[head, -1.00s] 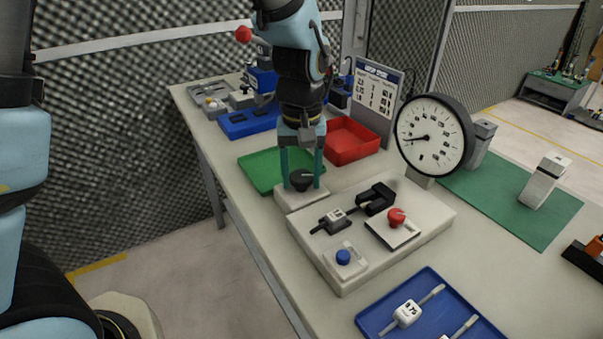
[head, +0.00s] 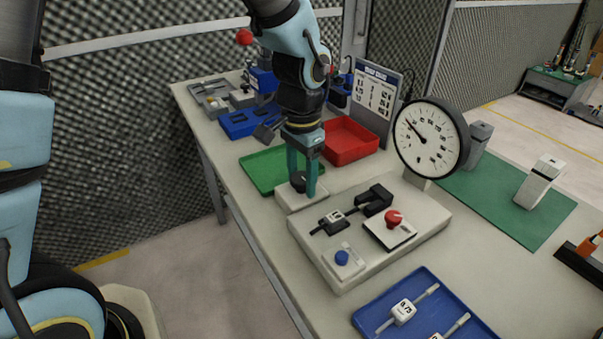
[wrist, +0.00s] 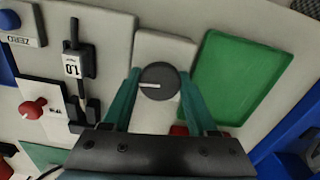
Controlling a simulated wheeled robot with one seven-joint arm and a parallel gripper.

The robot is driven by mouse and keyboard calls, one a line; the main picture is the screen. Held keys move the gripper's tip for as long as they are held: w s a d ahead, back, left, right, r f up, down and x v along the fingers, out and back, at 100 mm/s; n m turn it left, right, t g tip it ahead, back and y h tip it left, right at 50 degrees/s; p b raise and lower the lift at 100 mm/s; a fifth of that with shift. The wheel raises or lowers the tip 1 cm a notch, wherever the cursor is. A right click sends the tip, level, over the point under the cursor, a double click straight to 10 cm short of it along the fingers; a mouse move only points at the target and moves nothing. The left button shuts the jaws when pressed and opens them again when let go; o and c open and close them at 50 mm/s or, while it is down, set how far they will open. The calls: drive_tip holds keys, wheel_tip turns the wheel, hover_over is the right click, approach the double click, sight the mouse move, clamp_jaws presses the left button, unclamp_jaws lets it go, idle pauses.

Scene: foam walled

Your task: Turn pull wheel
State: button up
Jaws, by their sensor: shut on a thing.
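The pull wheel is a dark round knob with a white line, on a pale block (head: 291,202) at the left end of the pale test fixture. My gripper (head: 304,183) points down over it, its teal fingers on either side, shut on the wheel. In the wrist view the wheel (wrist: 159,82) sits between the two fingertips, its white line pointing left. The round gauge (head: 427,138) stands behind the fixture, its thin needle pointing to the upper left.
The fixture (head: 330,272) also bears a clamp with a 1.0 block (head: 334,218), a red knob (head: 393,218) and a blue button (head: 342,257). A green tray (head: 262,172), red tray (head: 348,143) and blue tray (head: 372,313) lie around it.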

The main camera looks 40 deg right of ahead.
sight(301, 177)
drive_tip(key=shift+m+p, duration=0.3)
drive_tip(key=shift+m, duration=0.7)
drive_tip(key=o, duration=1.4)
drive_tip(key=shift+c, duration=0.2)
drive_tip(key=shift+r, duration=0.1)
wheel_tip(301, 177, up, 11)
drive_tip(key=b, duration=0.1)
drive_tip(key=shift+f, duration=0.2)
drive_tip(key=shift+w, duration=0.1)
